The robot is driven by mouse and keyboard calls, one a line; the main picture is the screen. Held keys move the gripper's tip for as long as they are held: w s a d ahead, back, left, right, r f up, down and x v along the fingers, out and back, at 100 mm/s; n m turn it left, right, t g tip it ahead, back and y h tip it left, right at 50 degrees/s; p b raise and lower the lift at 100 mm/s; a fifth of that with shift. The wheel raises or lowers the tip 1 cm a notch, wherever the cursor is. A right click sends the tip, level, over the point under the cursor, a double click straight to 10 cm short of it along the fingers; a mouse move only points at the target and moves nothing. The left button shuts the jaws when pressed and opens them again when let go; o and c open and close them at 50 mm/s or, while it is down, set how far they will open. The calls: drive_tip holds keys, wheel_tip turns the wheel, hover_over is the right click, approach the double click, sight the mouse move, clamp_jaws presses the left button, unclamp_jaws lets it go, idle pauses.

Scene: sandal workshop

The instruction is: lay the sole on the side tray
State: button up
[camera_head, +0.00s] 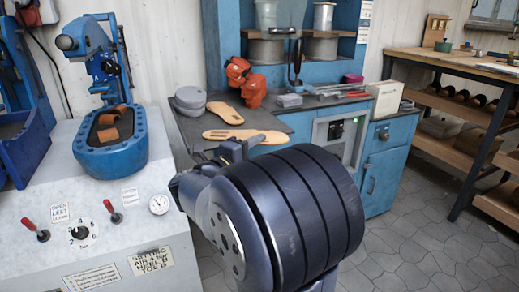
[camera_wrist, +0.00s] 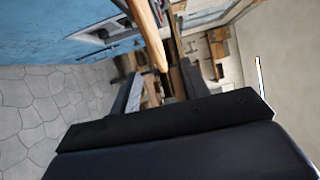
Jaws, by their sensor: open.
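A tan sole (camera_head: 222,133) lies at the front of a dark grey worktop (camera_head: 189,126); a second tan sole (camera_head: 224,109) lies behind it. My gripper (camera_head: 238,148) is at the front sole's near edge, partly hidden by my own wrist. In the wrist view my gripper (camera_wrist: 163,88) is open, and the tan edge of a sole (camera_wrist: 146,32) runs down toward the space between the fingers. I cannot tell whether the fingers touch it. No separate side tray can be made out clearly; the dark worktop may be it.
A blue press (camera_head: 112,153) stands on the pale control bench at left. A blue cabinet (camera_head: 383,170) and a wooden shelf bench (camera_head: 451,115) are at right. Tiled floor is clear there.

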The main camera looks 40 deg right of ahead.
drive_tip(key=shift+v, duration=1.1)
drive_tip(key=shift+o, duration=0.2)
drive_tip(key=o, duration=0.5)
drive_tip(key=shift+a, duration=0.1)
drive_tip(key=p+v, duration=0.2)
drive_tip(key=v, duration=0.8)
drive_tip(key=shift+a+f, duration=0.1)
drive_tip(key=shift+a, duration=0.2)
drive_tip(key=shift+b+x, duration=1)
drive_tip(key=shift+x, duration=4.9)
drive_tip(key=shift+s, duration=0.1)
